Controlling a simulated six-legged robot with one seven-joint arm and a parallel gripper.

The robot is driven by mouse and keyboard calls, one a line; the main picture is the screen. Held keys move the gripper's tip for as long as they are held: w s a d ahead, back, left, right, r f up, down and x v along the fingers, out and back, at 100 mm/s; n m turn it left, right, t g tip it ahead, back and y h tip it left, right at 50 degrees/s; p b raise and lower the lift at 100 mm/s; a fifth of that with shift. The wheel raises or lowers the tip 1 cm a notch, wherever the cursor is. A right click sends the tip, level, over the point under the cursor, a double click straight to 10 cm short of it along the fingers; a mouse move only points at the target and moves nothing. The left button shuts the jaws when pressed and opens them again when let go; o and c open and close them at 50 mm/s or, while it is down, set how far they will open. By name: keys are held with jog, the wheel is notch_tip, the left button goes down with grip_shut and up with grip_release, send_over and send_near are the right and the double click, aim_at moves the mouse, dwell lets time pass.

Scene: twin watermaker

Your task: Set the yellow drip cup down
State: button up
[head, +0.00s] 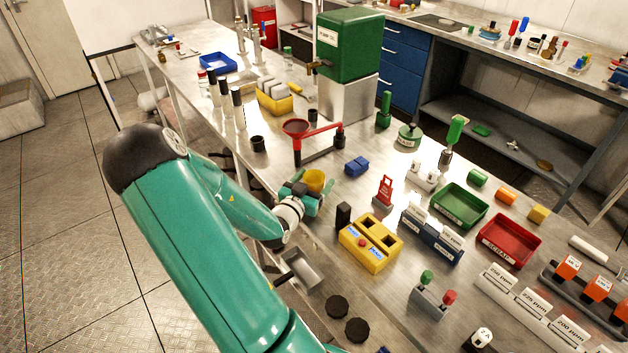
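The yellow drip cup (315,180) is upright at the end of my teal arm, near the table's left edge. My gripper (311,186) has its fingers on both sides of the cup and appears shut on it. The fingers and wrist hide the cup's lower part, so I cannot tell whether its base touches the table. A red funnel on a stand (297,128) is just behind the cup.
A blue block (357,166) and a small black block (343,214) stand close to the cup. A yellow two-hole box (370,243) is in front of it. A green tank (348,45) stands farther back. Bare metal tabletop (335,192) shows right of the cup.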

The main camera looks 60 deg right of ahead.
jog(key=shift+a, duration=0.1)
jog(key=w+a, duration=0.2)
jog(key=a, duration=1.2)
jog(key=w+a+n+t+y, duration=0.3)
jog(key=w+a+t+y, duration=0.6)
jog(key=w, duration=0.5)
jog(key=w+a+r+n+y, duration=0.2)
jog(key=a+r+y, duration=0.1)
jog(key=a, duration=0.3)
jog(key=w+a+r+n+y, duration=0.2)
jog(key=a+r+n, duration=0.1)
jog(key=a, duration=0.3)
jog(key=s+a+r+n+y, duration=0.5)
jog(key=s+a+r+n, duration=0.2)
jog(key=a+r, duration=0.4)
jog(key=s+a, duration=0.1)
jog(key=a, duration=0.1)
jog(key=shift+s+a+r+n+g, duration=0.2)
jog(key=shift+a+n+g, duration=0.1)
jog(key=shift+a+n, duration=0.1)
jog(key=shift+o, duration=0.5)
jog(key=s+r+n+g+h, duration=0.1)
jog(key=s+r+n, duration=0.1)
jog(key=s, duration=0.5)
jog(key=shift+s+a+r+n+g, duration=0.3)
jog(key=shift+s+r+n+g, duration=0.1)
jog(key=shift+r, duration=0.05)
